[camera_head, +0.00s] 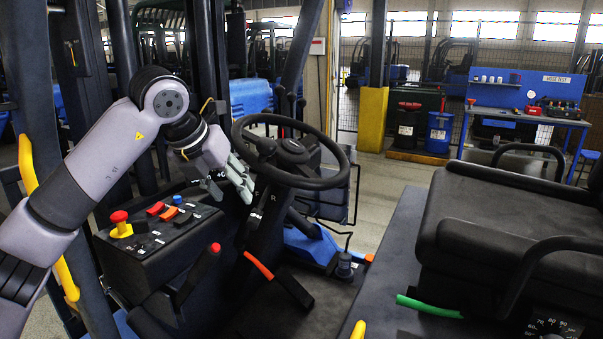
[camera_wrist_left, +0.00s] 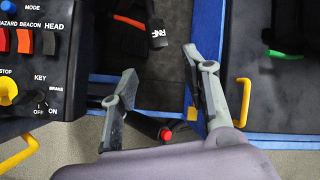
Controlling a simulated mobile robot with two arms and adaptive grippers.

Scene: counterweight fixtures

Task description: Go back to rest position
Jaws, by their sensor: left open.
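My left arm comes in from the left in the head view. Its gripper (camera_head: 230,184) hangs over the right edge of the black control panel (camera_head: 158,250), just left of the steering wheel (camera_head: 290,150). In the left wrist view the fingers of the left gripper (camera_wrist_left: 161,65) are spread apart, with nothing between them. The red-tipped lever (camera_head: 197,275) stands below the gripper in the head view. In the left wrist view its red tip (camera_wrist_left: 166,135) shows between the fingers, nearer the palm; I cannot tell the distance. My right gripper is in neither view.
The panel bears a red and yellow stop button (camera_head: 120,224) and several switches. A black seat (camera_head: 500,225) with armrests stands at the right. A yellow handrail (camera_head: 28,165) and dark pillars are at the left. A blue workbench (camera_head: 525,110) stands far back.

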